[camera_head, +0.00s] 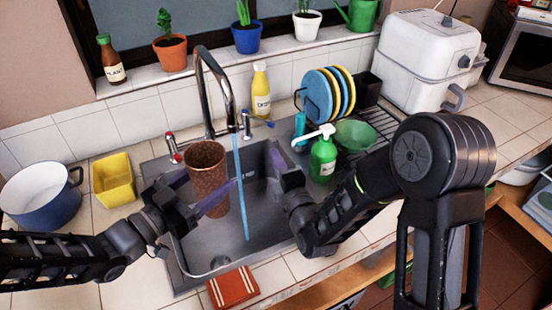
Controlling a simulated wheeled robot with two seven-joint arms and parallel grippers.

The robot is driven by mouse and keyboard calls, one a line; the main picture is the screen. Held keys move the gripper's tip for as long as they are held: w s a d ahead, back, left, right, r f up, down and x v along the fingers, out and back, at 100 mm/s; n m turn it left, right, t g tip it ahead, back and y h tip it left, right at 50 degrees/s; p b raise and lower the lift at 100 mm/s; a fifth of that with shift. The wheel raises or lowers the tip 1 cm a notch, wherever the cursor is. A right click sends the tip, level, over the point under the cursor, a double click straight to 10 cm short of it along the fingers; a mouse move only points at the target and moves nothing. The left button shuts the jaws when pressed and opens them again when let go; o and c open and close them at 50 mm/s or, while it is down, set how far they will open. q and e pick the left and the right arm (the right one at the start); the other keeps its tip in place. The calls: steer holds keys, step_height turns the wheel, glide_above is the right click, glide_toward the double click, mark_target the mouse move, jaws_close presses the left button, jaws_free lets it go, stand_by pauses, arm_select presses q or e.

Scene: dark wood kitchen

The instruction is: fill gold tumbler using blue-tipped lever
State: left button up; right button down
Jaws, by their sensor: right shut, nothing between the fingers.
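The gold tumbler (207,160), copper-brown and speckled, is upright over the left part of the sink basin. My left gripper (198,196) has its purple fingers around the tumbler's sides and appears to grip it. The tap (224,80) runs, and a blue water stream (240,190) falls just right of the tumbler, apparently outside its rim. The blue-tipped lever (247,122) is right of the tap base, its blue tip pointing right. My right gripper (278,160) is shut and empty over the basin, below and right of that lever, apart from it.
A red-tipped lever (172,147) is left of the tap. A green soap bottle (323,155) and bowl (355,134) stand right, near a plate rack (325,95). A yellow container (113,180) and blue pot (40,195) stand left. A red cloth (233,287) lies in front.

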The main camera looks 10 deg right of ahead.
steer(key=c, duration=2.1)
jaws_free()
steer(key=shift+a, duration=0.1)
steer(key=o, duration=0.3)
steer(key=a, duration=0.1)
steer(key=a+y, duration=0.1)
steer(key=shift+s+a+f+n, duration=0.1)
steer(key=shift+a+f+n, duration=0.05)
steer(key=shift+a+n, duration=0.25)
steer(key=shift+o, duration=0.9)
steer(key=shift+w+a+h, duration=0.3)
steer(key=shift+w+a, duration=0.3)
steer(key=shift+w, duration=0.2)
steer(key=shift+o, duration=1.3)
steer(key=w+m+h, duration=0.1)
steer(key=w+h, duration=0.1)
steer(key=w, duration=0.1)
steer(key=shift+w+d+m+t, duration=0.1)
steer(key=shift+w+m+t, duration=0.2)
steer(key=shift+m, duration=0.1)
steer(key=d+h, duration=0.1)
steer(key=w+d+m+h, duration=0.1)
steer(key=shift+w+d+m, duration=0.3)
